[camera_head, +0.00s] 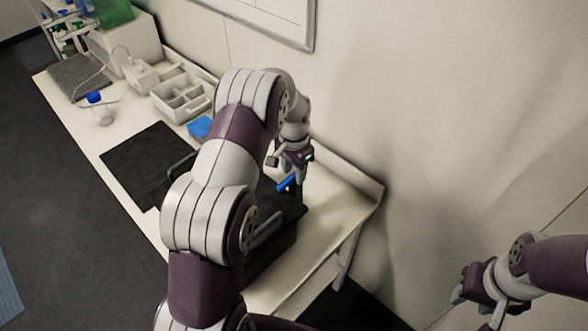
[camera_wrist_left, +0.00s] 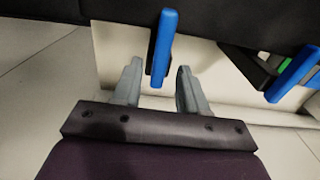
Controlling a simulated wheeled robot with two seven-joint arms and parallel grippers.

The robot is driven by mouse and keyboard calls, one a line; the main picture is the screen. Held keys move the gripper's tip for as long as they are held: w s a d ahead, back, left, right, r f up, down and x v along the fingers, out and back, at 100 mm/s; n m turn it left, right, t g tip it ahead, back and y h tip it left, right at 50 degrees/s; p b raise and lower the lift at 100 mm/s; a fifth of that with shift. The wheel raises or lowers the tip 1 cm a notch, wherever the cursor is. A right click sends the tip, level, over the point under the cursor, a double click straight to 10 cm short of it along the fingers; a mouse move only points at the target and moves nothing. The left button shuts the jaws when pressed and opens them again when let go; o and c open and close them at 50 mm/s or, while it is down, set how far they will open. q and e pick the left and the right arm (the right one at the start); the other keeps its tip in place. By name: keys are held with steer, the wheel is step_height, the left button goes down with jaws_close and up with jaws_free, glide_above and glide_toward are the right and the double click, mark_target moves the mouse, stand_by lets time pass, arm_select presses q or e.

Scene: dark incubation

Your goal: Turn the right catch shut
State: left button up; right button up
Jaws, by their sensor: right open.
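A black case (camera_head: 268,262) stands on the bench, mostly behind my left arm. A blue catch (camera_head: 287,183) shows at its far end, just below my left gripper (camera_head: 291,172). In the left wrist view a blue catch (camera_wrist_left: 163,45) stands lengthwise between the spread fingers of my left gripper (camera_wrist_left: 158,68), with a gap on each side. A second blue catch (camera_wrist_left: 294,74) sits slanted at the right, with a black and green part beside it. My right gripper (camera_head: 481,306) is open and empty at the lower right, away from the case.
A black mat (camera_head: 145,163) lies on the white bench (camera_head: 75,118). A divided white tray (camera_head: 182,92), a blue item (camera_head: 199,127) and a blue-capped bottle (camera_head: 98,108) stand further back. The wall is close behind the bench. The bench ends right of the case.

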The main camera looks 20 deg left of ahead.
mark_target(294, 174)
arm_select(q)
steer(key=shift+r, duration=0.15)
step_height(294, 174, up, 6)
steer(key=shift+r+b, duration=0.1)
steer(key=shift+b, duration=0.85)
step_height(294, 174, up, 6)
steer(key=p, duration=0.4)
